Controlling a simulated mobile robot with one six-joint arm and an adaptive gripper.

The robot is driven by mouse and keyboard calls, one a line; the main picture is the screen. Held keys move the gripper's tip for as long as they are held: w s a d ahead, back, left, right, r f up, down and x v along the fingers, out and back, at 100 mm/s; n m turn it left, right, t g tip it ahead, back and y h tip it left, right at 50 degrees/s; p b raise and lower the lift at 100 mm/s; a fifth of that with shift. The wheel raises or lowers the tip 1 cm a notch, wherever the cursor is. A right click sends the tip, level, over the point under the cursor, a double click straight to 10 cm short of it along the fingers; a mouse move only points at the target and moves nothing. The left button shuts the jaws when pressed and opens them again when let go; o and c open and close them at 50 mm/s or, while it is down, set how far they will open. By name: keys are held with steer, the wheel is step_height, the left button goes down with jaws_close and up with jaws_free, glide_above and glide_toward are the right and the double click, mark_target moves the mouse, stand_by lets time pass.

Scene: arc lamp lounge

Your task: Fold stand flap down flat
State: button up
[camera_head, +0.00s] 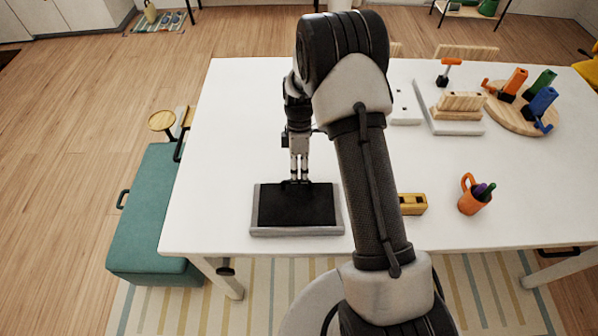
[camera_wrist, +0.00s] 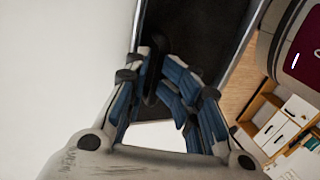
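The stand (camera_head: 255,232) lies on the white table near its front left, with a grey rim. Its black flap (camera_head: 296,206) covers most of the stand's face and looks low over the base; its exact tilt is hard to tell. My gripper (camera_head: 299,180) points down at the flap's far edge. In the wrist view the blue-padded fingers (camera_wrist: 152,72) close in around a small black tab (camera_wrist: 151,88) on the flap's edge, with the dark panel (camera_wrist: 195,30) behind. The fingers appear to hold the tab, though the contact is partly hidden.
Right of my arm are a yellow block (camera_head: 413,204) and an orange cup of pens (camera_head: 474,195). Farther back are a wooden rack (camera_head: 459,103) and a round board (camera_head: 508,117) with colored items. A teal bench (camera_head: 150,215) stands left. The table (camera_head: 235,120) left of my gripper is clear.

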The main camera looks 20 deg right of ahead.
steer(key=shift+o, duration=0.5)
steer(key=shift+f, duration=0.15)
steer(key=shift+w+r, duration=0.1)
steer(key=shift+r, duration=0.15)
steer(key=v, duration=1.1)
steer(key=shift+d+r, duration=0.2)
steer(key=shift+r, duration=0.15)
